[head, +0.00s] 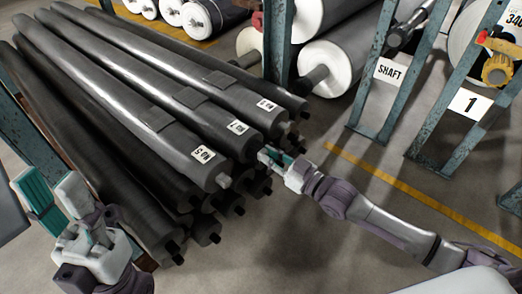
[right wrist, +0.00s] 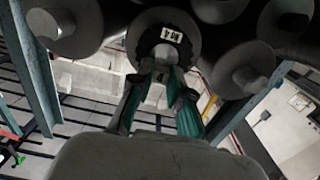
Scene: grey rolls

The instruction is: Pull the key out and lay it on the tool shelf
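My right gripper (head: 268,156) is at the front end of the roll stack, right of the labelled rolls. In the right wrist view its teal-padded fingers (right wrist: 160,78) reach to the end of a dark roll (right wrist: 163,40) with a small white label. The fingers stand apart around a pale shape in front of that roll end. I cannot make out the key or whether the fingers press on it. My left gripper (head: 55,186) is open and empty, left of the stack's front end. I cannot pick out the tool shelf for certain.
Long dark grey rolls (head: 110,75) lie stacked, their shaft ends sticking out in front. White-ended rolls (head: 328,70) lie behind on racks. Floor (head: 300,235) in front is clear.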

